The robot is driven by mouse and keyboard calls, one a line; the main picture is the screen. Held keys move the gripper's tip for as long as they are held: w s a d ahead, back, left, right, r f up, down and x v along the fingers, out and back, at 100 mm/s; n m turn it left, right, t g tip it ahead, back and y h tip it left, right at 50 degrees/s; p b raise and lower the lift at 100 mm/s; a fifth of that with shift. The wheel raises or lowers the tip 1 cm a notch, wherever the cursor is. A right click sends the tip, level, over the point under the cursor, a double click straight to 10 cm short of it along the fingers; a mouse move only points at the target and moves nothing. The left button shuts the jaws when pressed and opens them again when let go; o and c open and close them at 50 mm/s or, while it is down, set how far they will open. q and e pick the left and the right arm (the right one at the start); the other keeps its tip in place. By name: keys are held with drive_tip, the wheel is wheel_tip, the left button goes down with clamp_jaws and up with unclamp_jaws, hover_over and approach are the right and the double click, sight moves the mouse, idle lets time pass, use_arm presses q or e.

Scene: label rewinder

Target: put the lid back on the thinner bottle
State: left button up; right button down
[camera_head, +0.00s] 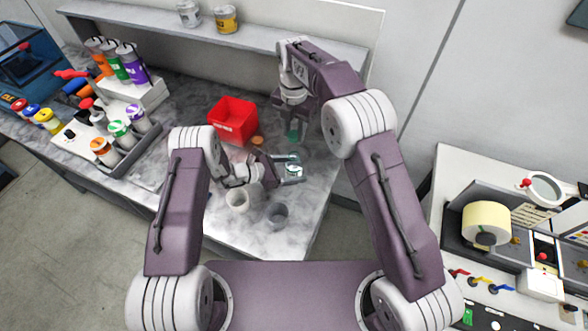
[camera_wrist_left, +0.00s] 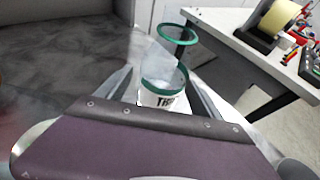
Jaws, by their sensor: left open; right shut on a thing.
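The thinner bottle (camera_head: 294,170) stands near the right end of the marble counter. In the left wrist view the bottle (camera_wrist_left: 164,98) shows a white label starting with "TH", a green band and a clear part above, below a green ring. My left gripper (camera_head: 287,170) is open, with one finger on each side of the bottle; I cannot tell whether they touch it. My right gripper (camera_head: 294,131) is shut on a small teal-green piece that looks like the lid (camera_head: 294,135), behind the bottle in the head view. The right fingers partly hide it.
A red bin (camera_head: 233,120) stands behind and left of the bottle. A rack of bottles (camera_head: 120,145) is at the left. The counter's right edge is close.

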use_arm(q)
clamp_jaws()
use_arm(e)
drive_tip(key=shift+f, duration=2.5)
drive_tip(key=shift+f, duration=0.9)
drive_tip(key=shift+f, duration=0.55)
